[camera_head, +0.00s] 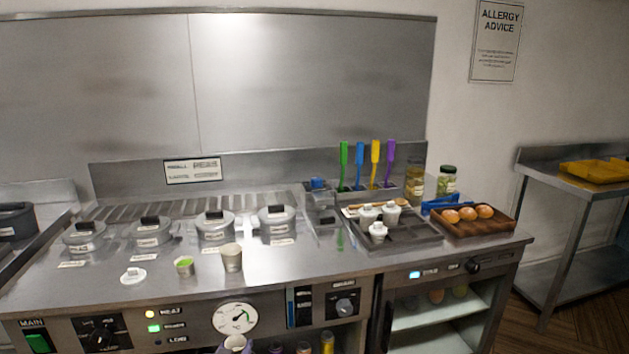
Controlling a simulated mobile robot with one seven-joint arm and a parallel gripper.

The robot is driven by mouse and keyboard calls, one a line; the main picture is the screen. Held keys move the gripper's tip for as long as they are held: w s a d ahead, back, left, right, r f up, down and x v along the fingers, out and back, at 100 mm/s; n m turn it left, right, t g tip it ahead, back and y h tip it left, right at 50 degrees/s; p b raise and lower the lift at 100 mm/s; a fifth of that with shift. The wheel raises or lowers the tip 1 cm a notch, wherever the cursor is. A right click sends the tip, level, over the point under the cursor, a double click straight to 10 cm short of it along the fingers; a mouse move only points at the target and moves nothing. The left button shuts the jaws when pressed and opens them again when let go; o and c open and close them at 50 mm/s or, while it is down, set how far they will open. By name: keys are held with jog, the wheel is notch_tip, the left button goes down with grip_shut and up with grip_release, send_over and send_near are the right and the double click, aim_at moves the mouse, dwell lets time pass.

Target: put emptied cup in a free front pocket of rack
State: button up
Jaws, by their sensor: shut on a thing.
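A pale cup (236,341) shows at the bottom edge, in front of the control panel and below the dial, cut off by the frame. My gripper (234,348) is shut on it; only a small part shows, and the fingers are hard to make out. The dark rack (414,239) is on the counter at right of centre. It holds three white cups or lidded pots: two towards the back (368,215) and (391,213), one nearer the front (378,231). The rack's front right part looks bare; its pocket edges are too small to tell.
A beige cup (232,258), a small cup with green contents (184,266) and a white lid-like piece (133,276) stand on the front counter. Several lidded pots (214,225) line up behind. A wooden tray of round orange-brown items (481,229) adjoins the rack's right. Coloured-handled tools (375,162) stand behind.

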jog(key=s+d+f+n+y, duration=0.1)
jog(key=s+d+f, duration=0.2)
jog(key=d+f, duration=1.6)
jog(key=shift+f, duration=1.55)
jog(key=shift+a, duration=0.2)
